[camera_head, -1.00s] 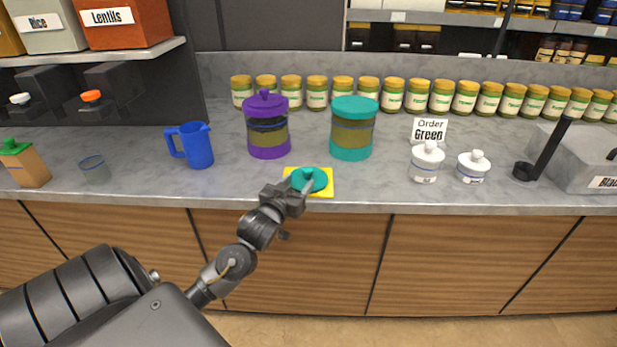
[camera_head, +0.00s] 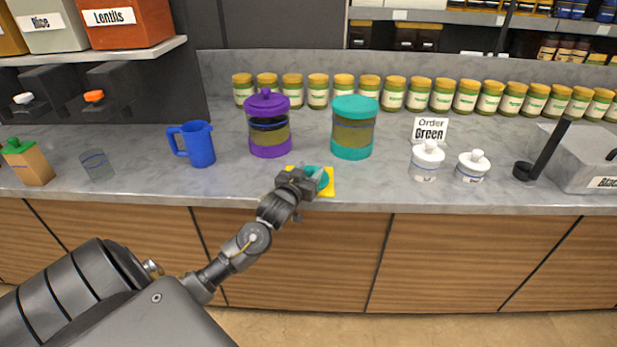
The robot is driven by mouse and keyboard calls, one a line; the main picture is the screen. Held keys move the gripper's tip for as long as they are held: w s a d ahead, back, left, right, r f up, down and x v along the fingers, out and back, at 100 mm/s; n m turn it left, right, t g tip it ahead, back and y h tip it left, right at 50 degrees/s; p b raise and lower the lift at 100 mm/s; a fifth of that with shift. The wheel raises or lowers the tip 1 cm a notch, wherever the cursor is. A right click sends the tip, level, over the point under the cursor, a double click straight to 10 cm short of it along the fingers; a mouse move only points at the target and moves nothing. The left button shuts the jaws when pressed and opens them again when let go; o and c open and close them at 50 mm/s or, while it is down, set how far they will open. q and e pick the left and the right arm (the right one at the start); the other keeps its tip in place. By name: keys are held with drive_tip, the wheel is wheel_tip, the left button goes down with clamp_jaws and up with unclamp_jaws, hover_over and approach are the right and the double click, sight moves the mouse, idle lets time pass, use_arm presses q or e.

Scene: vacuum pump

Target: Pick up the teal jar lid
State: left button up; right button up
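The teal jar lid (camera_head: 323,182) lies on a yellow square mat (camera_head: 329,191) near the counter's front edge. My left gripper (camera_head: 315,178) is low over the lid and hides its knob and left part. The fingers overlap the lid, and I cannot tell whether they are closed on the knob. The teal jar (camera_head: 353,134) stands upright behind the lid, with a teal top band and no knob showing. My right gripper is out of view.
A purple lidded jar (camera_head: 268,127) stands left of the teal jar. A blue pitcher (camera_head: 197,146) and a clear glass (camera_head: 97,166) are farther left. Two white lidded pots (camera_head: 427,161) (camera_head: 472,167) stand right. Several yellow-capped jars line the back wall.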

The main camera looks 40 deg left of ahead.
use_arm(q)
drive_tip(key=c, duration=0.9)
drive_tip(key=shift+c, duration=0.2)
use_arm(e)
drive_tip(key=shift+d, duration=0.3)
use_arm(q)
drive_tip(key=shift+r, duration=0.1)
drive_tip(key=shift+r, duration=0.6)
drive_tip(key=s+a+r+p, duration=0.1)
drive_tip(key=s+a+r, duration=0.5)
drive_tip(key=s+r, duration=0.5)
drive_tip(key=shift+s+a+r, duration=0.2)
drive_tip(key=shift+s+r, duration=0.1)
drive_tip(key=shift+s, duration=0.45)
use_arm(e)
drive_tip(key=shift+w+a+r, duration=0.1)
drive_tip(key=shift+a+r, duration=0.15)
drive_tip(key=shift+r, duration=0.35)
